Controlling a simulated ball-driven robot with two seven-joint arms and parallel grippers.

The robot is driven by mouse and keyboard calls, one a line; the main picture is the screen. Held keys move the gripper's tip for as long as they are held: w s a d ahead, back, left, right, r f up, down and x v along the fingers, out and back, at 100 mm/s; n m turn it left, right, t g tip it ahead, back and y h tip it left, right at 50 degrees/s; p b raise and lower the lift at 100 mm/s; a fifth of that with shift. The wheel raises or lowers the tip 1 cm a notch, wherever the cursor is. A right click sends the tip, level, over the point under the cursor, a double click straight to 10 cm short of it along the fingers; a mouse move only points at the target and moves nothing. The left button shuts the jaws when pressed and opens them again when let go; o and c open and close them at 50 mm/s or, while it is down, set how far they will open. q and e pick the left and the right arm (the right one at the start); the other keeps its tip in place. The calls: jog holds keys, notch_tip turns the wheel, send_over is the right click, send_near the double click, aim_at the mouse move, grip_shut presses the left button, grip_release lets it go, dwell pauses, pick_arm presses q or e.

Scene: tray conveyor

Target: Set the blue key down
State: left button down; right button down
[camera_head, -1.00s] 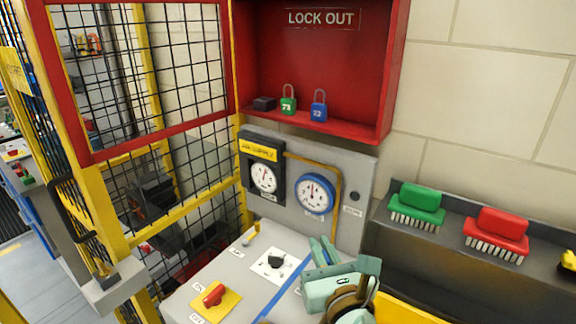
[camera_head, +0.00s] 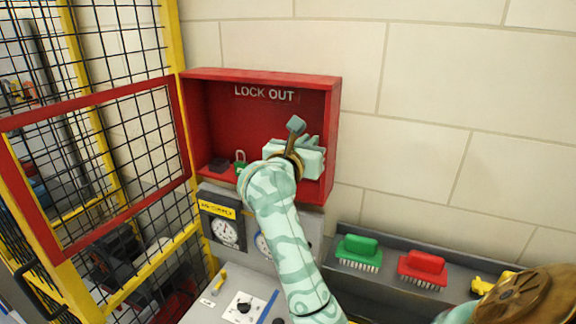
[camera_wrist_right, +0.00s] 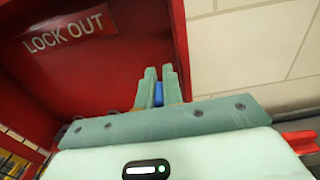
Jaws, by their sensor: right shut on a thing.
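My right gripper (camera_head: 312,143) is raised in front of the right part of the red LOCK OUT box (camera_head: 333,120). In the right wrist view its two fingers (camera_wrist_right: 160,85) are shut on a small blue thing, the blue key (camera_wrist_right: 158,94). Only a sliver of the key shows; its shape is hidden by the fingers. In the head view the gripper hides the key. The green padlock (camera_head: 240,162) stands on the box's floor left of my gripper. The blue padlock is hidden behind my gripper and arm in the head view. My left gripper is out of view.
A dark block (camera_head: 219,165) sits at the box's left. Gauges (camera_head: 226,232) and a control panel (camera_head: 206,301) lie below. A green brush (camera_head: 358,249) and a red brush (camera_head: 422,266) stand on a shelf at right. A yellow-framed mesh fence (camera_head: 175,40) is at left.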

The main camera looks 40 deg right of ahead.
jog(key=w+f, duration=0.2)
jog(key=w+d+f, duration=0.1)
jog(key=w+f, duration=0.1)
jog(key=w+d+f+p, duration=0.1)
jog(key=w+f, duration=0.1)
jog(key=w, duration=0.1)
jog(key=shift+d+f, duration=0.15)
jog(key=shift+f, duration=0.25)
notch_tip(320, 180, down, 3)
jog(key=shift+f+p, duration=0.2)
jog(key=shift+p, duration=0.45)
jog(key=shift+f, duration=0.15)
jog(key=c, duration=2)
grip_release()
jog(key=shift+b, duration=0.3)
jog(key=o, duration=0.5)
jog(key=shift+c, duration=0.2)
